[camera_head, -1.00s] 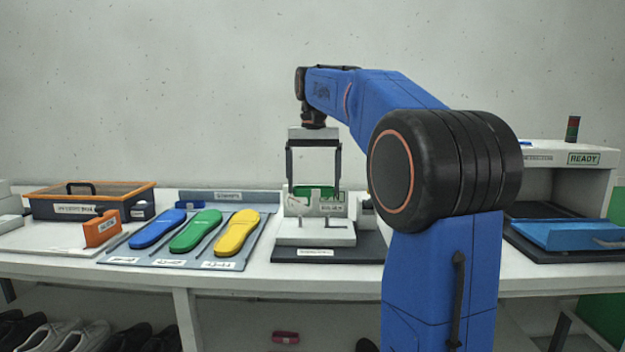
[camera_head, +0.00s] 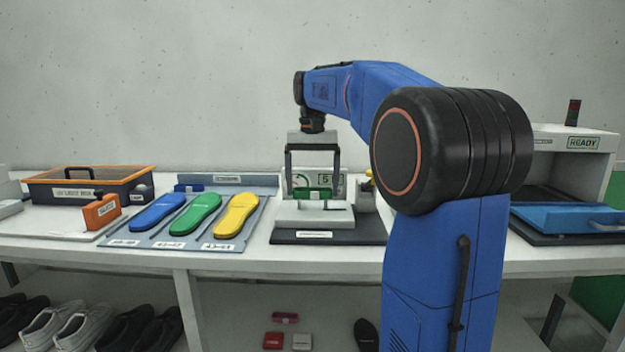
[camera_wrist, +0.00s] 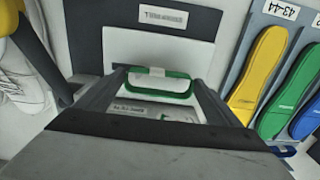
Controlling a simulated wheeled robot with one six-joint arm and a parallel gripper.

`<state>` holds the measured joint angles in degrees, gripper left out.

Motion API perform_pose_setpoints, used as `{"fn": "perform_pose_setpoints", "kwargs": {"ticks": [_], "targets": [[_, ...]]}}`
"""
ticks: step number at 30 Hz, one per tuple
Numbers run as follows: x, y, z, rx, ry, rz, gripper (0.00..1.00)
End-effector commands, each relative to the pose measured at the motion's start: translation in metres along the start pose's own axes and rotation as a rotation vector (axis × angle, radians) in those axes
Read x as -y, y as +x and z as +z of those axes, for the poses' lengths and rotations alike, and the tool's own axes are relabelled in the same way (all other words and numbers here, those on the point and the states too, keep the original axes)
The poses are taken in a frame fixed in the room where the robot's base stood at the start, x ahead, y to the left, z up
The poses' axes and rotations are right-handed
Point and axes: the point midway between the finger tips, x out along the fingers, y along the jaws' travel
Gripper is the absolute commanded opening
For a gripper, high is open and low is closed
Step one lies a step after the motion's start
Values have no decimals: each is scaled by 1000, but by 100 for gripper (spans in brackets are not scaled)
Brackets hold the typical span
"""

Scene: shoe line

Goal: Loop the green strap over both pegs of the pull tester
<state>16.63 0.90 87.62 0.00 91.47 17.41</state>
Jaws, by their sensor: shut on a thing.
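The green strap (camera_head: 305,193) is a loop held between the two fingertips of my gripper (camera_head: 312,190). In the wrist view the green strap (camera_wrist: 160,97) spans between the fingertips (camera_wrist: 160,85) as a flattened ring. The pull tester has a white base (camera_head: 312,217) on a dark plate (camera_head: 328,238), with a dial and number panel (camera_head: 330,181) behind. The strap hangs over the base, in front of the panel in the head view. The pegs are not clear in either view, so I cannot tell whether the strap touches them.
Blue (camera_head: 157,212), green (camera_head: 195,213) and yellow (camera_head: 237,215) insoles lie on a grey board left of the tester. An orange-rimmed bin (camera_head: 90,193) and an orange block (camera_head: 102,211) stand farther left. A blue tray (camera_head: 570,220) and a READY station (camera_head: 582,143) are at the right.

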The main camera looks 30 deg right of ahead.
Motion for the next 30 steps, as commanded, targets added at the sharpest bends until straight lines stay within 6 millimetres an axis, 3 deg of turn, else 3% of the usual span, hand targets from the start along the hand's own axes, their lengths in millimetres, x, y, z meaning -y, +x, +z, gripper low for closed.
{"fn": "perform_pose_setpoints", "kwargs": {"ticks": [15, 30], "targets": [[0, 28, 0, 1, 0, 0, 66], [0, 34, 0, 0, 0, 0, 66]]}}
